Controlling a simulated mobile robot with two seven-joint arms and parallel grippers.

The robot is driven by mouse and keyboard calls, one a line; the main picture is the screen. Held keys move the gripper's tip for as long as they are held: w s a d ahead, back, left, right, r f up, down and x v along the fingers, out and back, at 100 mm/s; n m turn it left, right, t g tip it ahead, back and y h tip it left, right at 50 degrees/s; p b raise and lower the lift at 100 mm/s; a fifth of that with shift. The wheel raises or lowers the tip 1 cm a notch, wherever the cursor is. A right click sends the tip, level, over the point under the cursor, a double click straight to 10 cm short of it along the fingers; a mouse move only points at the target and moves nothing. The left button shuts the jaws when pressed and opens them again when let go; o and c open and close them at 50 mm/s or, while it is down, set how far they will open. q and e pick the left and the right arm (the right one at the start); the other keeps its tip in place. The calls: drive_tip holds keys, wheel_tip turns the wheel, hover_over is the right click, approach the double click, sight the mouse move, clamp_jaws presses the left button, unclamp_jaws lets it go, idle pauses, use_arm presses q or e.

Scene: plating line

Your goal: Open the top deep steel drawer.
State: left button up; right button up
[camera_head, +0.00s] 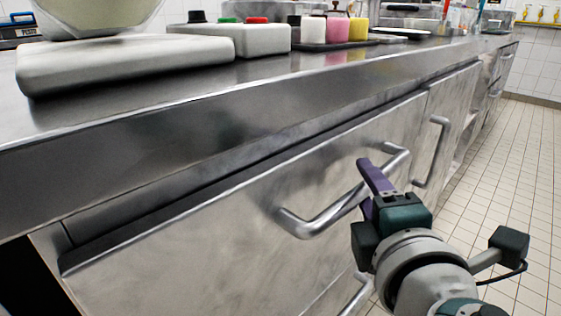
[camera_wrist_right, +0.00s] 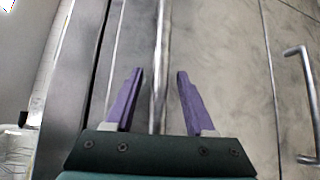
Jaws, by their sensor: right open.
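The top deep steel drawer (camera_head: 200,250) is a broad brushed-metal front under the counter. A thin dark gap runs along its top edge; I cannot tell whether it stands slightly out. Its bar handle (camera_head: 330,214) is a bent steel tube. My right gripper (camera_head: 372,182) has purple fingers at the handle's far half. In the right wrist view, the right gripper (camera_wrist_right: 160,72) is open with the handle bar (camera_wrist_right: 162,40) running between its fingers, with room visible on both sides. My left gripper is not in view.
The steel counter (camera_head: 290,112) overhangs the drawer. On it are a pale board (camera_head: 125,68), a white box (camera_head: 240,40) and several coloured containers. Another handle (camera_head: 435,150) is farther along, and a lower handle (camera_head: 357,295) is below. The tiled floor (camera_head: 515,190) at right is clear.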

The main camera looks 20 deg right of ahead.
drive_tip(key=shift+w+d+f, duration=0.15)
drive_tip(key=shift+w+d, duration=0.1)
drive_tip(key=shift+w, duration=0.4)
clamp_jaws()
idle(1.0)
